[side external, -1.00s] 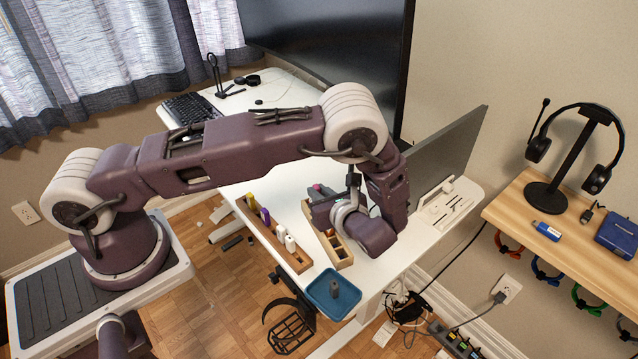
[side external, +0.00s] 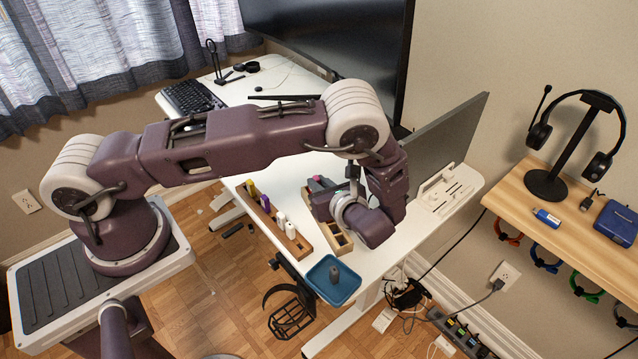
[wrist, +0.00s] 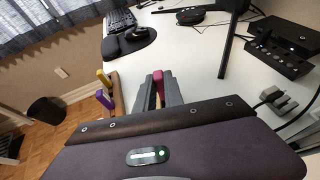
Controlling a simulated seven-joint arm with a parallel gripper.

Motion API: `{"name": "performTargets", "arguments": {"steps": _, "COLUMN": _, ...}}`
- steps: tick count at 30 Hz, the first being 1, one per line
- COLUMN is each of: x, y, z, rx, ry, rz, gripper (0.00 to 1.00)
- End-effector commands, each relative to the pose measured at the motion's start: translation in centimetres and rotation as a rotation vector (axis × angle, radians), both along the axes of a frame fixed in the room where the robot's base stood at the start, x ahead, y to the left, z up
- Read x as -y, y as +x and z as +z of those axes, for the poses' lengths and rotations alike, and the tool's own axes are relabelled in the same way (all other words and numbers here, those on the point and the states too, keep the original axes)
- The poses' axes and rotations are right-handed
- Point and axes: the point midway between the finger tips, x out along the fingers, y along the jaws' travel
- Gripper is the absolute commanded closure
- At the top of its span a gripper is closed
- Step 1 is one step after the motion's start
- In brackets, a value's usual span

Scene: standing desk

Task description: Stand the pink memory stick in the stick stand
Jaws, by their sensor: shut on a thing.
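My gripper (side external: 318,186) is shut on the pink memory stick (wrist: 158,76), and its pink end shows between the fingertips (wrist: 161,92) in the wrist view. In the side view the pink stick (side external: 317,179) is mostly hidden by the fingers. A long wooden rack (side external: 304,251) to the left of my gripper holds upright yellow, purple and white sticks. A second wooden holder (side external: 342,251) with square openings lies below my gripper, partly hidden by my wrist. I cannot tell which of the two is the stick stand, nor whether the pink stick touches either.
A blue tray (side external: 347,291) with a grey piece (side external: 334,274) in it sits at the desk's near edge. A monitor (side external: 448,140) stands to the right of my arm. The yellow stick (wrist: 103,77) and purple stick (wrist: 104,98) stand left of my fingers in the wrist view.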

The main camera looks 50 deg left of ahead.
Motion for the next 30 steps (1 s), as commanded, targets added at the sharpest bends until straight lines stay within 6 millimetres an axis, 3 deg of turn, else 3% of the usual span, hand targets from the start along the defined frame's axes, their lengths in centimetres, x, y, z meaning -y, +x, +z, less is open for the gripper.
{"name": "performTargets", "arguments": {"steps": 30, "x": -0.03, "y": 0.03, "z": -0.89, "rx": 0.0, "ry": 0.001, "rz": 0.0, "gripper": 1.0}}
